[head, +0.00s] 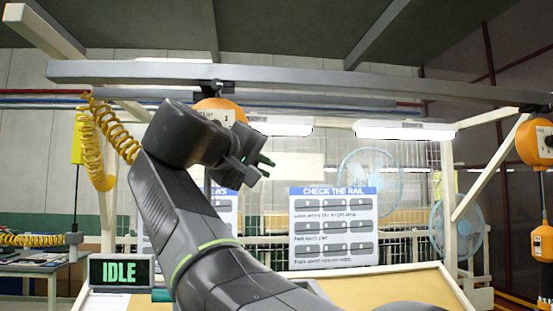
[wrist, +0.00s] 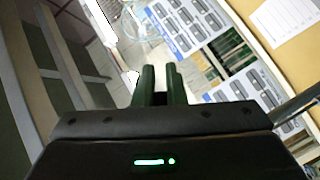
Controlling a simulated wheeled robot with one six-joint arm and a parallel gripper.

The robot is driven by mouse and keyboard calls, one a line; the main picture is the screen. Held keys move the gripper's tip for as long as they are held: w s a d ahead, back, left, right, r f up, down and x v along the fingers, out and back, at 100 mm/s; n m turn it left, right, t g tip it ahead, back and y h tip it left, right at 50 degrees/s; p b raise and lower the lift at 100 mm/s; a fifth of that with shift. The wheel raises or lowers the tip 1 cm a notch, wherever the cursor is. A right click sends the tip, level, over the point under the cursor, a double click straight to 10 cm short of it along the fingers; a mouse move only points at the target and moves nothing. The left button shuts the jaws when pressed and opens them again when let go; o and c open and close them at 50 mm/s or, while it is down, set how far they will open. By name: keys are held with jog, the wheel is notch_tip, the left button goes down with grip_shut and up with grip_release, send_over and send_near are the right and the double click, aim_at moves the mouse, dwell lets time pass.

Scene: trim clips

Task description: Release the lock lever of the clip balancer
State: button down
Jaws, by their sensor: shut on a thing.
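The orange clip balancer (head: 222,108) hangs from the overhead rail, with a white label on its front. My arm covers most of its lower part. I cannot make out its lock lever. My gripper (head: 264,163) is just below and to the right of the balancer's visible part. No orange casing shows in the wrist view.
A second orange balancer (head: 537,143) hangs at the far right. The grey rail (head: 330,75) runs overhead. Behind stand a "CHECK THE RAIL" board (head: 334,228), wire mesh and fans (head: 370,178). An "IDLE" display (head: 120,271) and coiled yellow hose (head: 100,150) are at left.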

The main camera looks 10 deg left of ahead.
jog(key=a+m+g+y+p, duration=0.1)
jog(key=m+y, duration=0.1)
jog(key=a+f+m+g+y+p, duration=0.1)
jog(key=m+g+y, duration=0.1)
jog(key=s+a+f+m+g+y+p, duration=0.1)
jog(key=m+y, duration=0.1)
jog(key=shift+f, duration=0.25)
dwell(0.4)
jog(key=shift+a+g+y, duration=0.1)
jog(key=shift+g+y, duration=0.2)
jog(key=c, duration=1.5)
grip_release()
jog(key=v, duration=1.3)
jog(key=shift+s+r, duration=0.2)
jog(key=shift+s, duration=0.15)
